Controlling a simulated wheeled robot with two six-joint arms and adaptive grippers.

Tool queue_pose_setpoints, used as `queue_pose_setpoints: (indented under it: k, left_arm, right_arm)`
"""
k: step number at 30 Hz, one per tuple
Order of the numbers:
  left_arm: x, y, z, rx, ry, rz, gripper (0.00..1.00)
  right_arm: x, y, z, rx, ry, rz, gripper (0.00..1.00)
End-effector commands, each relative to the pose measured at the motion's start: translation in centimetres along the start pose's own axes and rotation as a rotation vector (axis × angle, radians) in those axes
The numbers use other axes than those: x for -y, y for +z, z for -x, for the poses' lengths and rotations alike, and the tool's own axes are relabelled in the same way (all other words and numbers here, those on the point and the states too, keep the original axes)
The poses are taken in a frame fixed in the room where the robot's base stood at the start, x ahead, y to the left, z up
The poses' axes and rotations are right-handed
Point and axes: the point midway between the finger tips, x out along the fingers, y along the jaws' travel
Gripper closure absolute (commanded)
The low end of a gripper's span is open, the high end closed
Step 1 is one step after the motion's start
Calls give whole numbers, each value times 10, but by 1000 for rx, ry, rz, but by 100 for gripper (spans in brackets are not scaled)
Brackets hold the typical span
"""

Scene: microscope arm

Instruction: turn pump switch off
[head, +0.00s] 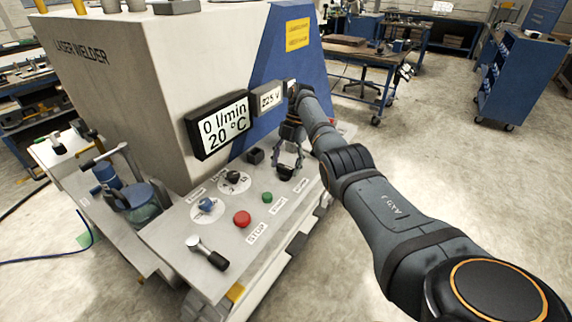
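The control panel (225,230) of the laser welder (115,80) carries two rotary switches, one blue (206,204) and one black (234,178). Their labels are too small to read, so I cannot tell which is the pump switch. My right gripper (288,162) points down at the panel's far right end, its fingers apart. A dark knob or block (285,172) is just below the fingertips; I cannot tell whether they touch it. The display (222,125) reads 0 l/min and 20 °C. My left gripper is out of view.
A red STOP button (242,218), a green button (267,197) and a black-handled lever (209,253) stand on the panel. A second display (268,97) is close to my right forearm. A blue cabinet (520,75) and workbenches stand behind, with open floor at right.

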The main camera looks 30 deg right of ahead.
Motion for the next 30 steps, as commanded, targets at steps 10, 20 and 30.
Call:
queue_pose_setpoints:
  k: [10, 20, 30]
  left_arm:
    - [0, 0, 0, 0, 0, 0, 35]
    - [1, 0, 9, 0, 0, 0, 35]
    - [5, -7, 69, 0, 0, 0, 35]
  right_arm:
    - [0, 0, 0, 0, 1, -1, 21]
    - [1, -1, 3, 1, 15, -39, 21]
    - [6, -4, 7, 3, 194, -472, 21]
